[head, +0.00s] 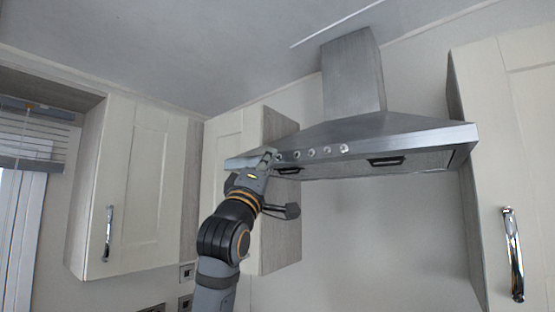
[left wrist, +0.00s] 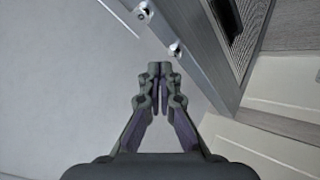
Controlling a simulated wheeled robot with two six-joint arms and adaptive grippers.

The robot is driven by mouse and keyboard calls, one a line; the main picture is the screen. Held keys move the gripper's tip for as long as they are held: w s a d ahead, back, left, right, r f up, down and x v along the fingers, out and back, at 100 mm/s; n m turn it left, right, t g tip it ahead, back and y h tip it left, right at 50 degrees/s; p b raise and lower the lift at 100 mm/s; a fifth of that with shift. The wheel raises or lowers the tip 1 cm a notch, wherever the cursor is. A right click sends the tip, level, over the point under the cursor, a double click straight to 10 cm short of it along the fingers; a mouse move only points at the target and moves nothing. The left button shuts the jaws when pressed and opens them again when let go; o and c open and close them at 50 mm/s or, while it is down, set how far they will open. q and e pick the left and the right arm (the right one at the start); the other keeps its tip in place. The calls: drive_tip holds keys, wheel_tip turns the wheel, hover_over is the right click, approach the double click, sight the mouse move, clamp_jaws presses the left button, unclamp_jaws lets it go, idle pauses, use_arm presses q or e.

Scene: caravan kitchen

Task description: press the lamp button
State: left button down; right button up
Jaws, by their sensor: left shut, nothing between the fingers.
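A steel range hood (head: 420,133) hangs on the wall, with a row of several small round buttons (head: 327,150) along its front edge. I cannot tell which one is the lamp button. My left gripper (head: 270,154) is shut and empty, with its tips close to the left end of the row, beside the leftmost button (head: 279,157). In the left wrist view the shut fingertips (left wrist: 158,68) point at the hood's front edge, just below and left of a button (left wrist: 176,49). Another button (left wrist: 143,12) shows further up. Whether the tips touch the hood, I cannot tell. My right gripper is out of view.
A pale wall cupboard (head: 223,150) stands behind my left arm, left of the hood. Another cupboard (head: 130,185) with a chrome handle is further left, and one (head: 530,160) is at the right. The wall below the hood (head: 370,240) is bare and free.

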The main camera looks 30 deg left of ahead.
use_arm(q)
drive_tip(key=s+b, duration=0.1)
drive_tip(key=s, duration=0.2)
drive_tip(key=s+b, duration=0.2)
drive_tip(key=s, duration=0.1)
drive_tip(key=shift+a, duration=0.2)
drive_tip(key=shift+w, duration=0.1)
